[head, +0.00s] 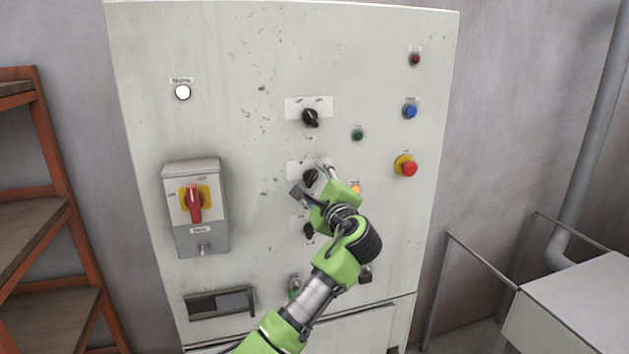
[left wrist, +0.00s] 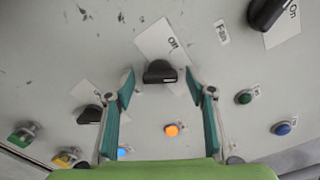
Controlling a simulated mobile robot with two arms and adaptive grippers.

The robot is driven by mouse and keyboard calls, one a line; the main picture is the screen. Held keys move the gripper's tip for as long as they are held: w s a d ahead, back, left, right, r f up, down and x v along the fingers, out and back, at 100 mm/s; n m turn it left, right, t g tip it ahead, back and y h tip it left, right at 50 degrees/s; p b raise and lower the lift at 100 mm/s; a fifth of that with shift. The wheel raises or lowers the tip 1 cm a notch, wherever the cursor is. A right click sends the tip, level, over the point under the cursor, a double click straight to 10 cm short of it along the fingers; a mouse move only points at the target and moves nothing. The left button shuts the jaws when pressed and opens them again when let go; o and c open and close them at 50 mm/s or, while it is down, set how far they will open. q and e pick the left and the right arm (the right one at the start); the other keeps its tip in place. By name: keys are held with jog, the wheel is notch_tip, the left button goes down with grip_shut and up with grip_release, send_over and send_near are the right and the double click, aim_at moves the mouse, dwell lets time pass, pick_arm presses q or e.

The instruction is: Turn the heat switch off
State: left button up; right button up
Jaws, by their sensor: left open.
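My left gripper (head: 314,182) is in front of the middle black rotary switch (head: 311,175) on the grey cabinet. In the left wrist view the gripper (left wrist: 160,84) is open, with its two green fingers on either side of this switch (left wrist: 160,72). No contact is clear. An "On" mark shows on its white plate (left wrist: 158,40); the name label is hidden, so I cannot read whether it is the heat switch. The switch above (head: 310,118) is labelled "Fan" in the wrist view. My right gripper is out of view.
A red-handled main switch box (head: 198,208) sticks out at left. A red emergency button (head: 406,167), blue button (head: 410,111) and green button (head: 358,134) are to the right. An orange lamp (head: 356,188) is beside my gripper. An orange shelf (head: 62,195) stands at far left.

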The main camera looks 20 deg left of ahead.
pick_arm(q)
jog(key=c, duration=1.1)
jog(key=shift+f, duration=0.1)
jog(key=shift+f+n+b, duration=0.15)
jog(key=shift+n+b, duration=0.55)
jog(key=shift+b, duration=0.35)
jog(key=n+b, duration=0.6)
jog(key=b, duration=0.1)
jog(key=shift+n, duration=0.4)
jog(key=shift+n+b, duration=1.55)
jog(key=shift+n, duration=0.25)
